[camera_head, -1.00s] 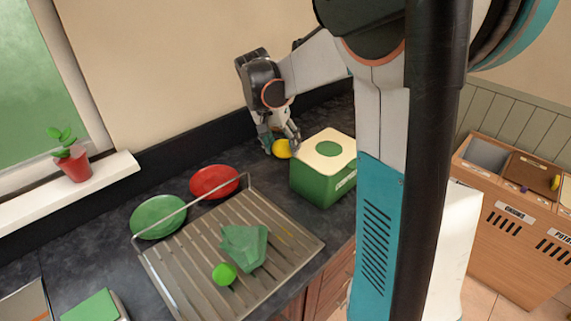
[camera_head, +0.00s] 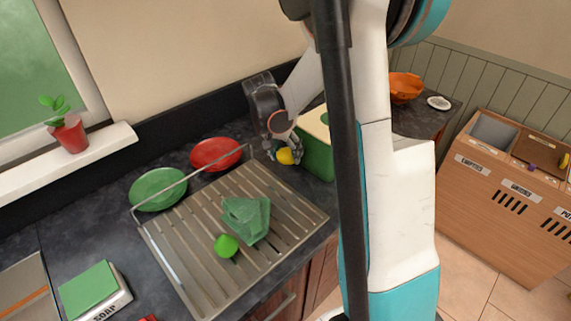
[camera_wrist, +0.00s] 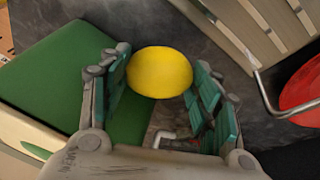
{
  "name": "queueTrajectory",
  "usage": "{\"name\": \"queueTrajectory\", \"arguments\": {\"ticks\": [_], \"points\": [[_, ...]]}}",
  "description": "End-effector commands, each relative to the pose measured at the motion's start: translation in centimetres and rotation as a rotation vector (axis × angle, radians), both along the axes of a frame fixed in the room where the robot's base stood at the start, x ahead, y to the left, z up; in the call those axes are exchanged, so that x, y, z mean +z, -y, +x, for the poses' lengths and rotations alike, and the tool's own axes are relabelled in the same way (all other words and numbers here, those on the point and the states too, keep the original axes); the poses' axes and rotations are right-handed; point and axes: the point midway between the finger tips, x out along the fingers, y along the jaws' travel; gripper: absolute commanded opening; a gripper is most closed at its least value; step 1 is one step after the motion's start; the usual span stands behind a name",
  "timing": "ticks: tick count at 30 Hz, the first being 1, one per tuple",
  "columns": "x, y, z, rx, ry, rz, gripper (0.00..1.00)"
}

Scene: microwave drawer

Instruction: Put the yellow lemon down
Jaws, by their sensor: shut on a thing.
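The yellow lemon (camera_head: 284,157) is between the fingers of my gripper (camera_head: 283,150), low over the dark counter beside the green box. In the wrist view the lemon (camera_wrist: 160,72) sits at the fingertips of my gripper (camera_wrist: 160,88), with a teal-padded finger on each side. My gripper is shut on it. Whether the lemon touches the counter I cannot tell. The dark counter (camera_head: 85,235) shows bare patches around the dishes.
The green box with a cream lid (camera_head: 316,150) stands right of my gripper, partly hidden by my arm. The metal drying rack (camera_head: 190,262) holds a green cloth (camera_head: 246,218) and a green lime-like item (camera_head: 227,246).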

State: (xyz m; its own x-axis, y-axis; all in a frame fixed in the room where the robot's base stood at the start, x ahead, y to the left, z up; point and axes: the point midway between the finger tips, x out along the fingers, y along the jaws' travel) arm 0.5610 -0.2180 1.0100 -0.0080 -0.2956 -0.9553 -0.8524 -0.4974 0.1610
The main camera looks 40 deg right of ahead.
Motion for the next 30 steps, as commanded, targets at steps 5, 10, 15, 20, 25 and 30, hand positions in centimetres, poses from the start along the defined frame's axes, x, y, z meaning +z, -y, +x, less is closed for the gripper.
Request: {"name": "queueTrajectory", "arguments": {"ticks": [5,10,15,20,25,30], "points": [[-1.7,0.0,0.0,0.0,0.0,0.0,0.32],[-4.1,0.0,0.0,0.0,0.0,0.0,0.32],[-4.3,0.0,0.0,0.0,0.0,0.0,0.32],[-4.4,0.0,0.0,0.0,0.0,0.0,0.32],[-4.5,0.0,0.0,0.0,0.0,0.0,0.66],[-4.5,0.0,0.0,0.0,0.0,0.0,0.66]]}}
